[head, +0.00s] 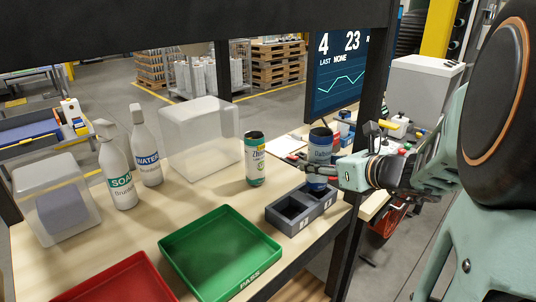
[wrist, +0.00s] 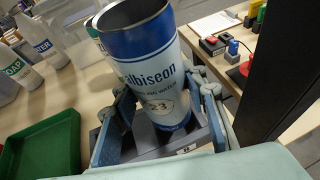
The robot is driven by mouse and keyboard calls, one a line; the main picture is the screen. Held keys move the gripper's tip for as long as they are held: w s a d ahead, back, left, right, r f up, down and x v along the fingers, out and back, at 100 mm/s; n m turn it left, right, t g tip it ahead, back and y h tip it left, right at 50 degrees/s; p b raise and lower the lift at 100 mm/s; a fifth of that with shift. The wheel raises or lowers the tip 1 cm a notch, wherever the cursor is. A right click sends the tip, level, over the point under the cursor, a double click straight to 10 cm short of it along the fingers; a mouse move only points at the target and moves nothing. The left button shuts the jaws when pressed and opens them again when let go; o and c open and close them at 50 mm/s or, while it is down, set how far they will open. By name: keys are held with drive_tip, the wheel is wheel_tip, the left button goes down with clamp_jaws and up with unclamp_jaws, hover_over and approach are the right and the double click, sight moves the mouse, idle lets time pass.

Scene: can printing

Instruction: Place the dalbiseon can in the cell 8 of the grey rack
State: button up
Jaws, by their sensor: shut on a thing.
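The dalbiseon can (head: 320,146) is blue and white with an open dark top, and its name shows in the wrist view (wrist: 150,80). My gripper (head: 318,172) is shut on its lower part, with one finger on each side in the wrist view (wrist: 160,115). The can is nearly upright over the right cell of the grey rack (head: 287,222). The rack's front label near the can reads 8 in the wrist view (wrist: 186,150). The left cell looks empty. Whether the can's base is inside the cell or just above it is hard to tell.
A green-labelled can (head: 255,160) stands behind the rack to the left. A green PASS tray (head: 190,285) and a red tray (head: 110,285) lie front left. Soap (head: 117,175) and water (head: 147,150) bottles stand further left. A dark post (head: 350,240) rises right of the rack.

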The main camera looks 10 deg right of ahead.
sight(325, 178)
drive_tip(key=shift+f+b, duration=0.35)
drive_tip(key=shift+f, duration=1.85)
drive_tip(key=shift+f, duration=0.25)
drive_tip(key=o, duration=0.8)
drive_tip(key=shift+r, duration=0.1)
drive_tip(key=shift+c, duration=0.2)
drive_tip(key=shift+s+d+r, duration=0.1)
drive_tip(key=shift+s+r, duration=0.15)
drive_tip(key=shift+r, duration=0.15)
drive_tip(key=p+v, duration=0.5)
drive_tip(key=v, duration=0.6)
drive_tip(key=shift+s, duration=0.25)
